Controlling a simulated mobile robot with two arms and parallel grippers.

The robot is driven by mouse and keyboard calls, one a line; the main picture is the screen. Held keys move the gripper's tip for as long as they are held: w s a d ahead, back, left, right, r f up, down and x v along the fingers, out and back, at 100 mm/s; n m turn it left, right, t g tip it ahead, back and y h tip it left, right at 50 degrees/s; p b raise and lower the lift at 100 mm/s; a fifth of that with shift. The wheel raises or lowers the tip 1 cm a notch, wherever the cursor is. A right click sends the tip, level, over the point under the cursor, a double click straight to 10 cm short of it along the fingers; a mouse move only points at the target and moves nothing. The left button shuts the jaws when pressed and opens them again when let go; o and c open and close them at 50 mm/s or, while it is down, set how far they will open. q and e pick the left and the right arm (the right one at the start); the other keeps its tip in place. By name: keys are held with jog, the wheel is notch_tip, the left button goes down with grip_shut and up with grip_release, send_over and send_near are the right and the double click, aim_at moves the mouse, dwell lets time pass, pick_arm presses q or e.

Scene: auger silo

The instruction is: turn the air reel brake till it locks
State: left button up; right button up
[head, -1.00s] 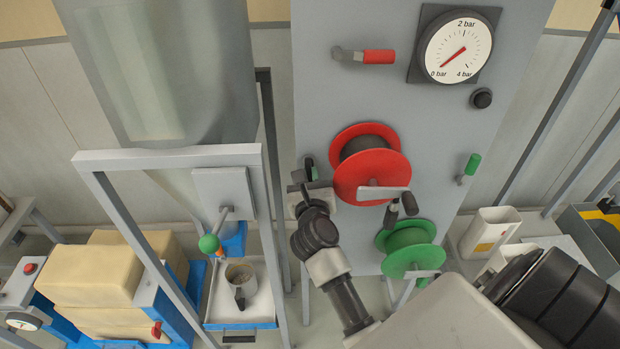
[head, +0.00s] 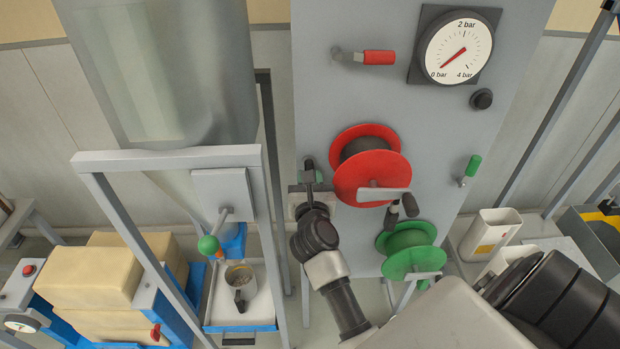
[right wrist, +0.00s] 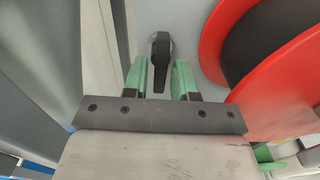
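A black lever (head: 308,165) is mounted on the grey panel just left of the red reel (head: 372,175). In the right wrist view the lever (right wrist: 159,58) points down toward my gripper, in line with the fingers. My right gripper (right wrist: 160,66) has its two green fingers apart, one on each side of the lever, with a visible gap on both sides. In the head view the right gripper (head: 309,178) is at the lever, its fingers partly hidden. My left gripper is not in view.
The red reel's flange is close to the right of my right gripper. A green reel (head: 410,250) hangs lower right. A gauge (head: 458,45) and a red-handled valve (head: 377,57) are higher on the panel. A hopper frame (head: 165,158) stands to the left.

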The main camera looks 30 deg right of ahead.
jog(key=shift+o, duration=0.8)
jog(key=shift+r, duration=0.1)
jog(key=shift+n, duration=0.3)
